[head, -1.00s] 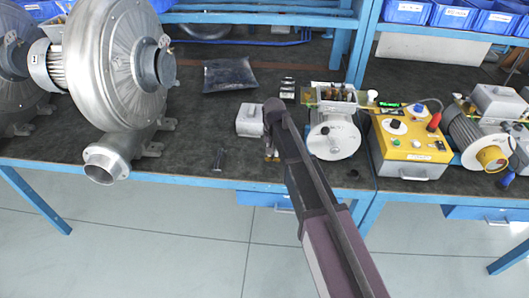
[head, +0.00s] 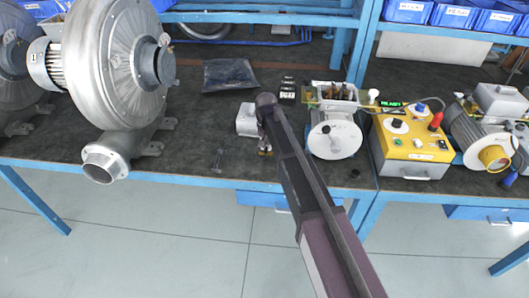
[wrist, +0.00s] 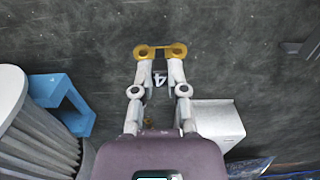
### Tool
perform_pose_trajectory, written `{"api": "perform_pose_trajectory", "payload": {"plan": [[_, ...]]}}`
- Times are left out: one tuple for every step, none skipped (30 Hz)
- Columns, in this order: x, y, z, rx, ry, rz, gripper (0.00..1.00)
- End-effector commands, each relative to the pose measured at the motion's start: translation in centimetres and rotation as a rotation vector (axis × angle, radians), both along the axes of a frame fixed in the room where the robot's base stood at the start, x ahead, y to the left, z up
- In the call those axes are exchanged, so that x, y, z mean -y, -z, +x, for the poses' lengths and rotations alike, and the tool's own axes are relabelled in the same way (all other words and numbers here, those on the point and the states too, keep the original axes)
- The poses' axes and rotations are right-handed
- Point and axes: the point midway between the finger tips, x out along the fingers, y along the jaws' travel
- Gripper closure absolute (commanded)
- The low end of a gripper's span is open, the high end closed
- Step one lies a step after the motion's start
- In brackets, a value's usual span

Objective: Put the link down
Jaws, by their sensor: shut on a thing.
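The link (wrist: 160,52) is a small brass-yellow bar with a round hole at each end. In the wrist view it lies across the tips of my gripper (wrist: 160,58), which is shut on it. The dark bench top shows behind it; I cannot tell whether the link touches the bench. In the head view my arm mostly hides the gripper, and only a bit of brass colour (head: 265,152) shows by it, near the bench's front edge.
A pale grey box (head: 247,120) stands close beside my gripper. A motor (head: 333,140) with an open terminal box and a yellow control box (head: 407,148) stand to the right. A large blower (head: 112,65) stands left, a dark bag (head: 228,75) behind.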

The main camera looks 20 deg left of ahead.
Motion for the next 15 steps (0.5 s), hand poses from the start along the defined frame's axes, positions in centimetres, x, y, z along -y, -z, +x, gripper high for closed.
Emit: {"api": "perform_pose_trajectory", "payload": {"plan": [[0.0, 1.0, 0.0, 0.000, 0.000, 0.000, 1.00], [0.1, 1.3, 0.0, 0.000, 0.000, 0.000, 1.00], [0.1, 1.6, 0.0, 0.000, 0.000, 0.000, 1.00], [0.1, 1.9, 0.0, 0.000, 0.000, 0.000, 1.00], [0.1, 2.1, 0.0, 0.000, 0.000, 0.000, 1.00], [0.1, 2.3, 0.0, 0.000, 0.000, 0.000, 1.00], [0.1, 2.5, 0.0, 0.000, 0.000, 0.000, 1.00], [0.1, 2.6, 0.0, 0.000, 0.000, 0.000, 1.00], [0.1, 2.7, 0.0, 0.000, 0.000, 0.000, 1.00], [0.1, 2.7, 0.0, 0.000, 0.000, 0.000, 1.00], [0.1, 2.8, 0.0, 0.000, 0.000, 0.000, 1.00], [0.1, 2.8, 0.0, 0.000, 0.000, 0.000, 1.00], [0.1, 2.8, 0.0, 0.000, 0.000, 0.000, 1.00], [0.1, 2.8, 0.0, 0.000, 0.000, 0.000, 1.00], [0.1, 2.7, 0.0, 0.000, 0.000, 0.000, 1.00]]}}
